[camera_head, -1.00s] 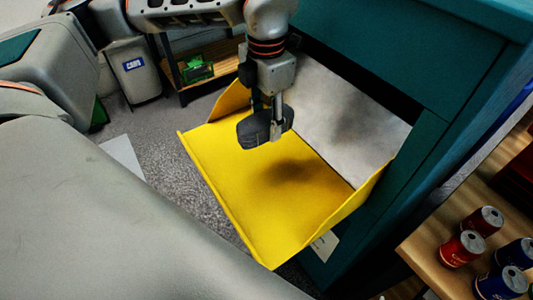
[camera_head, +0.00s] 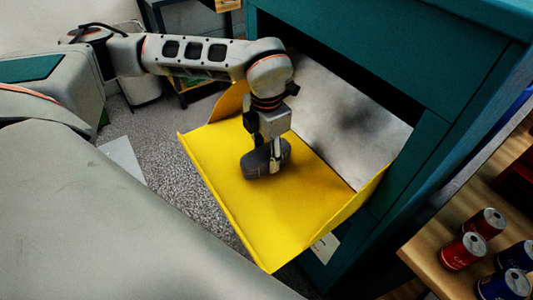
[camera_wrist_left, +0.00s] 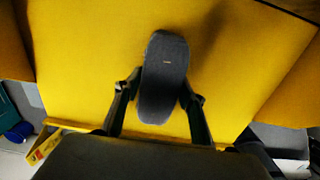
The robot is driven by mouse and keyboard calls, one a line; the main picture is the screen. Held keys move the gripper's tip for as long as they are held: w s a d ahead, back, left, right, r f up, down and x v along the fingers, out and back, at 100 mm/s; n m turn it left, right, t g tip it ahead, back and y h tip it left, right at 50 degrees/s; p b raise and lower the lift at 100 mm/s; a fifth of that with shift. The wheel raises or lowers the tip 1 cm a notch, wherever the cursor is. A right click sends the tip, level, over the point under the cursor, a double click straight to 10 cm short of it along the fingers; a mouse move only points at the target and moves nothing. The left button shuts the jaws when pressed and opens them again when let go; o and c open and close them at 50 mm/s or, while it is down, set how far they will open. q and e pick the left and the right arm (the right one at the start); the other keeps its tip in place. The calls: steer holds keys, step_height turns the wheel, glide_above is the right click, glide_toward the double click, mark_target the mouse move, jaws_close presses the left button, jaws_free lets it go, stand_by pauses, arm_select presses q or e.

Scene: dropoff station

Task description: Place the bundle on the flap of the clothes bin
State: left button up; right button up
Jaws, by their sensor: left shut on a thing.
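The bundle (camera_head: 258,161) is a dark grey, rounded roll. My left gripper (camera_head: 272,160) is shut on it and holds it over the yellow flap (camera_head: 290,215) of the teal clothes bin (camera_head: 375,50). In the left wrist view the bundle (camera_wrist_left: 164,80) sits between the two fingers of the left gripper (camera_wrist_left: 160,98), with the yellow flap (camera_wrist_left: 85,60) filling the background. The bundle is low over the flap; I cannot tell whether it touches. My right gripper is not in view.
The flap has raised side walls, and a grey metal panel (camera_head: 345,115) slopes behind it in the opening. A wooden surface (camera_head: 440,225) at the right carries several cans, including a red can (camera_head: 463,251). Speckled floor (camera_head: 170,150) lies left of the flap.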

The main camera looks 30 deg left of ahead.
mark_target(267, 152)
arm_select(q)
steer(key=shift+f, duration=0.15)
steer(key=o, duration=1.2)
step_height(267, 152, up, 12)
steer(key=shift+r, duration=0.15)
steer(key=shift+s, duration=0.1)
